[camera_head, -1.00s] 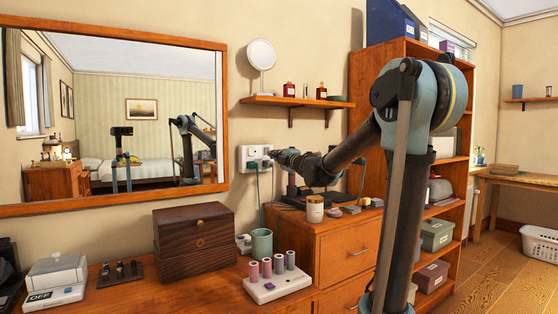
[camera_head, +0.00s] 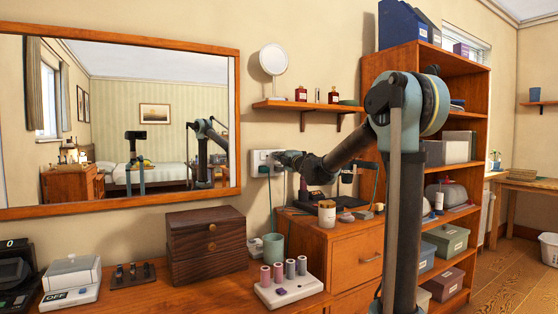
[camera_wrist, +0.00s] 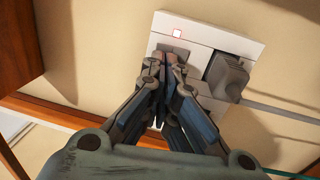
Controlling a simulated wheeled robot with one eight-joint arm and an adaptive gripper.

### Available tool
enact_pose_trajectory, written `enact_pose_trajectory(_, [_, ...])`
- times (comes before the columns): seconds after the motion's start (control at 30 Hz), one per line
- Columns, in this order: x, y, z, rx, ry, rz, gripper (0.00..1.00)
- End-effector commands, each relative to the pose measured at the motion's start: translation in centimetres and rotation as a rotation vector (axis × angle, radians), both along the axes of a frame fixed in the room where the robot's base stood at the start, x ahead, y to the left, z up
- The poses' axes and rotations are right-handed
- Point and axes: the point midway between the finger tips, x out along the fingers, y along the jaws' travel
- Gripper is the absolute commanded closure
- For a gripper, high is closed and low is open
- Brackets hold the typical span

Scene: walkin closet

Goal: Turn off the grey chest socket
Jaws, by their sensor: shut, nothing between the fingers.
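The wall socket (camera_head: 259,156) is a pale plate on the wall right of the mirror. In the wrist view the white socket plate (camera_wrist: 226,41) carries a grey rocker switch (camera_wrist: 179,50) with a small red-edged square above it. A grey plug (camera_wrist: 228,72) sits in the plate's right side, its cable running right. My gripper (camera_head: 279,156) is at the socket's right edge in the head view. In the wrist view my gripper (camera_wrist: 168,59) is shut and empty, its fingertips over the lower part of the switch. Whether they touch it I cannot tell. The fingers hide the plate's lower left.
Below is a wooden chest (camera_head: 350,248) with a white jar (camera_head: 327,214) and small items on top. A wooden box (camera_head: 205,245), a green cup (camera_head: 273,250) and a rack of spools (camera_head: 288,288) stand nearby. A wall shelf (camera_head: 310,105) hangs above the arm.

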Motion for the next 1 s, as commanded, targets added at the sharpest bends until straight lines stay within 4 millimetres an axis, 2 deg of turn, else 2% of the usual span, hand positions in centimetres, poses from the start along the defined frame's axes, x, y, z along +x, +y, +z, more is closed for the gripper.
enact_pose_trajectory(0.13, [0.7, 0.5, 0.4, 0.000, 0.000, 0.000, 1.00])
enact_pose_trajectory(0.47, [0.4, 0.3, 0.4, 0.000, 0.000, 0.001, 1.00])
enact_pose_trajectory(0.67, [-1.3, -1.0, 0.6, 0.000, 0.001, 0.003, 1.00])
enact_pose_trajectory(0.8, [-2.9, -2.4, 0.9, 0.000, 0.001, 0.002, 1.00])
enact_pose_trajectory(1.0, [-5.5, -3.3, 1.2, -0.001, 0.001, 0.009, 1.00])
